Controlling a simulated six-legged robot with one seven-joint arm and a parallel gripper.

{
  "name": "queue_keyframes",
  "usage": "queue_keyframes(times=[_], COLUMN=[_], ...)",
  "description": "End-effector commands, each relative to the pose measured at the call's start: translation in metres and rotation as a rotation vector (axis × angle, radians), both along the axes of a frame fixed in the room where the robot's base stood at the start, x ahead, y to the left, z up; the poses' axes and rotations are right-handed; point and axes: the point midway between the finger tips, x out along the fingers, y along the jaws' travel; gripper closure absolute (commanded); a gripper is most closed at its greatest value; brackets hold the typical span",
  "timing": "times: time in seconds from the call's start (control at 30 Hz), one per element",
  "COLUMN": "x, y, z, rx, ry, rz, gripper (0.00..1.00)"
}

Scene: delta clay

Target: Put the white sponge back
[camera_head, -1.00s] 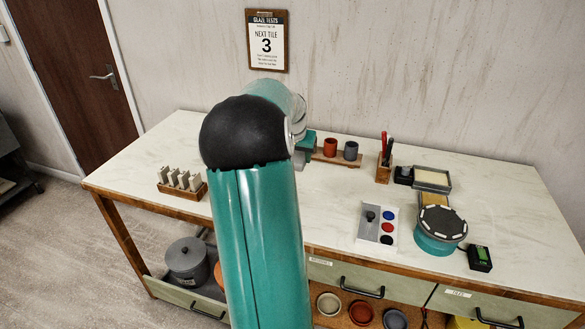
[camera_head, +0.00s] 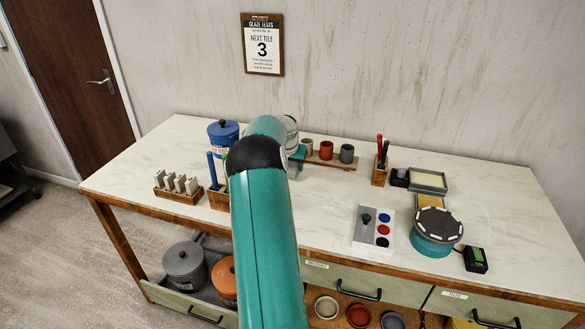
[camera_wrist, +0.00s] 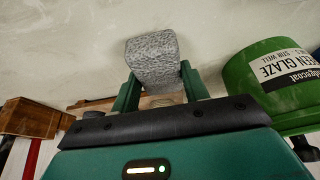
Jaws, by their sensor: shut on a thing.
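A pale grey, speckled block (camera_wrist: 152,58), which looks like the white sponge, is held between the two green fingers of my gripper (camera_wrist: 158,84) in the wrist view. The jaws are shut on its sides, and its upper part stands out past the fingertips. In the head view only a teal bit of my gripper (camera_head: 297,153) shows, beside the wooden rack of small cups. My own arm hides the sponge there.
A green glaze bucket (camera_wrist: 275,85) stands close at the right in the wrist view; a wooden block (camera_wrist: 30,118) is at the left. The front middle is partly clear.

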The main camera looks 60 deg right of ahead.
Motion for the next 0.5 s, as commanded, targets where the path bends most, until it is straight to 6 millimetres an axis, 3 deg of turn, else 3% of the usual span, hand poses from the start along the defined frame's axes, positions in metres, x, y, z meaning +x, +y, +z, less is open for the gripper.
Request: queue_keyframes(times=[0.1,0.43,0.47,0.5], x=[-0.0001,-0.0002,-0.0002,-0.0002], y=[0.0004,0.0003,0.0003,0.0003], z=[-0.0123,-0.0151,-0.0153,-0.0150], rx=[0.000,0.000,-0.001,-0.001], ry=[0.000,0.000,0.000,0.000], rz=[0.000,0.001,0.000,0.000], gripper=[0.77,0.77,0.53,0.46])
